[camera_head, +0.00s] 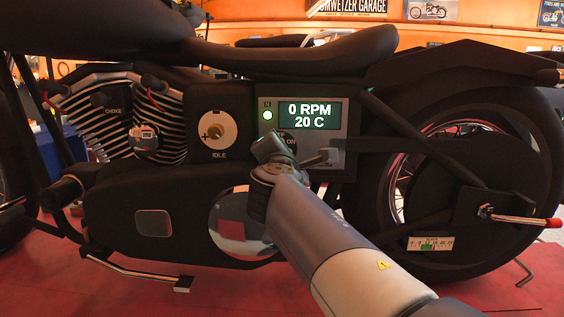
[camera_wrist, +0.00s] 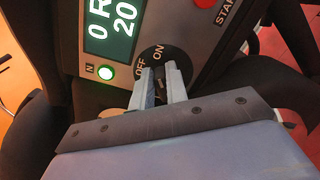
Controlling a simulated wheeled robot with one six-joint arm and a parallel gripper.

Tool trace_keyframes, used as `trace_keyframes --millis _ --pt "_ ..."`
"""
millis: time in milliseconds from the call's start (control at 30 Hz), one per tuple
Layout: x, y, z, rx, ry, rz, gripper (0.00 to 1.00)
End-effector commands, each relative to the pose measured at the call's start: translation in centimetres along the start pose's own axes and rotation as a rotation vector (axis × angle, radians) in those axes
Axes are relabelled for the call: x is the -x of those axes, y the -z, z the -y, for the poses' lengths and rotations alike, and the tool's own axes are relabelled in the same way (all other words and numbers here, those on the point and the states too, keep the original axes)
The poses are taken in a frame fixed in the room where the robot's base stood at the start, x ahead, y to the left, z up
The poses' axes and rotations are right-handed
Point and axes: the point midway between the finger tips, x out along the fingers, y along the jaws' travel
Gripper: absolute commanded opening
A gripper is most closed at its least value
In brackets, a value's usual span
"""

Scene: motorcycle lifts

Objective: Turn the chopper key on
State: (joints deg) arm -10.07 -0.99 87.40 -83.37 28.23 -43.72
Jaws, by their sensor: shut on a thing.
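The chopper key's round black switch (camera_wrist: 156,53), marked OFF and ON, sits on the grey panel below the display. My gripper (camera_wrist: 160,78) is at this switch in the wrist view, its two pale fingers closed around the dark key between them. The fingers hide most of the key, so I cannot tell which mark it points to. In the head view the black switch (camera_head: 290,138) is partly hidden behind my arm, and only part of its marking shows.
The display (camera_head: 308,115) reads 0 RPM and 20 C, with a green N light (camera_head: 267,115) lit beside it. An IDLE knob (camera_head: 216,129) is left of the panel. A red button (camera_wrist: 205,2) marked START is near the switch. The rear wheel (camera_head: 480,117) stands at right.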

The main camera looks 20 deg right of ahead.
Motion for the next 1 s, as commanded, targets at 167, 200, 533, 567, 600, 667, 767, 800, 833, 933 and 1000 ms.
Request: trace_keyframes --millis 167,200,533,567,600,667,767,800,833,933,1000 --pt "-0.01 0.12 0.26 -0.074 0.000 0.000 0.00" --pt "-0.01 0.11 0.27 -0.086 0.000 0.000 0.00" --pt "-0.02 0.02 0.19 -0.125 0.001 0.000 0.00" --pt "-0.02 0.02 0.19 -0.126 0.001 0.000 0.00" --pt "-0.02 0.01 0.19 -0.126 0.001 0.000 0.00" --pt "-0.02 0.01 0.19 -0.126 0.001 0.000 0.00" --pt "-0.02 0.01 0.19 -0.126 0.001 0.000 0.00" --pt "-0.02 0.01 0.19 -0.125 0.001 0.000 0.00" --pt "-0.02 0.01 0.19 -0.125 0.001 0.000 0.16" --pt "-0.02 0.01 0.19 -0.125 0.001 0.000 0.24" --pt "-0.02 0.02 0.19 -0.124 0.001 0.000 0.30"
